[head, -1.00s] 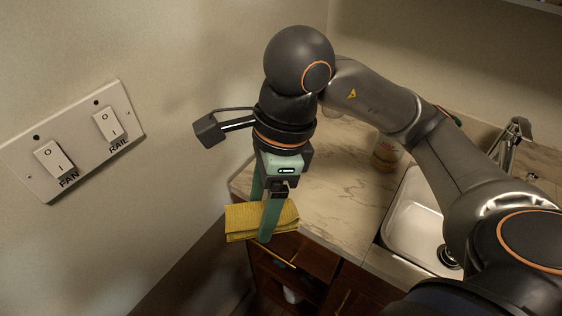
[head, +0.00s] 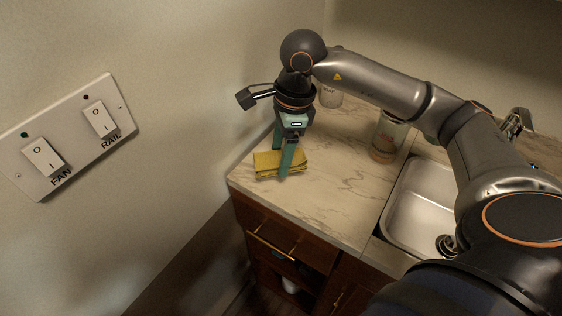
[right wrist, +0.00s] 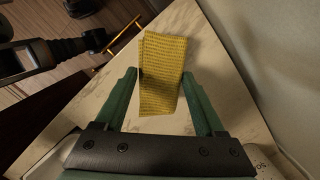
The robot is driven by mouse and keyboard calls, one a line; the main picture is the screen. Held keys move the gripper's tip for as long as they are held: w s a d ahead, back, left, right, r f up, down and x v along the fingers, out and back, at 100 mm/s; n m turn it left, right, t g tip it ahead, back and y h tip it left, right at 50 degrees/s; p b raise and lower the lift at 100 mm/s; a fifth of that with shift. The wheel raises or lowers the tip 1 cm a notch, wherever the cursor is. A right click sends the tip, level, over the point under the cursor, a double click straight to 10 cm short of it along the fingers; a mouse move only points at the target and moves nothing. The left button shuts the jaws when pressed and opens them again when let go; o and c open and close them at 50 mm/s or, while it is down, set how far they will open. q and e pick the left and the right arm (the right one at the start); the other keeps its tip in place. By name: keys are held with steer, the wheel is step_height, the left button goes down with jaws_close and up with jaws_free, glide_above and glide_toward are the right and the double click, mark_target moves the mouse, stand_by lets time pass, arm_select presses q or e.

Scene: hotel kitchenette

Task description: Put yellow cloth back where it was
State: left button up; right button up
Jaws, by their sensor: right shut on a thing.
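The yellow cloth (head: 266,164) is a folded, ribbed pad above the left end of the marble counter in the head view. My right gripper (head: 281,161) points down and is shut on it, with one finger on the near side and one behind. In the right wrist view the cloth (right wrist: 161,60) lies between the two green fingers. I cannot tell whether the cloth touches the counter.
The marble counter (head: 325,200) has free room in front of and right of the cloth. A glass jar (head: 388,138) and another container (head: 331,95) stand farther back. The sink (head: 415,210) is at right. A wall with a switch plate (head: 68,135) is at left.

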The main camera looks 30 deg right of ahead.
steer(key=shift+w+d+f, duration=0.25)
steer(key=shift+w+f, duration=0.05)
steer(key=shift+f, duration=0.25)
steer(key=shift+w+f, duration=0.1)
steer(key=shift+f, duration=1.45)
steer(key=o, duration=1.2)
steer(key=shift+f, duration=0.1)
steer(key=shift+c, duration=0.2)
steer(key=r, duration=0.4)
steer(key=d+r, duration=0.1)
steer(key=r, duration=0.7)
steer(key=shift+s+d+p, duration=0.3)
steer(key=shift+s+d, duration=0.1)
